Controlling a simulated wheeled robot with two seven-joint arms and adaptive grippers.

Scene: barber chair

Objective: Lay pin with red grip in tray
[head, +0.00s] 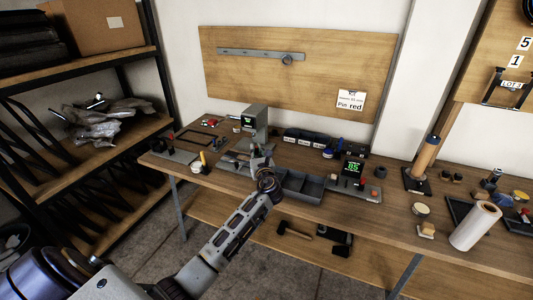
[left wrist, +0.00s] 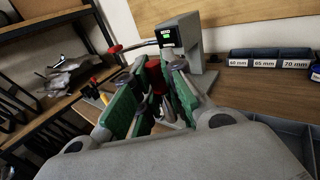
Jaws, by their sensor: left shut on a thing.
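My left gripper (head: 258,160) is over the workbench, in front of the grey upright gauge and just left of the tray. In the left wrist view, its green-padded fingers (left wrist: 155,95) are closed on a red part (left wrist: 154,76), which looks like the red grip of the pin. The rest of the pin is mostly hidden by the fingers. The grey divided tray (head: 312,188) lies at the bench's front edge, right of the gripper. Part of it shows at the right of the left wrist view (left wrist: 288,132). My right gripper is not in view.
The grey gauge (head: 254,117) with a green display stands close behind the gripper. Small labelled bins (head: 305,140) sit behind the tray. A device reading 85 (head: 353,170) stands right of it. A yellow-handled tool (head: 203,160) is at left. A note (head: 350,100) reads "Pin red".

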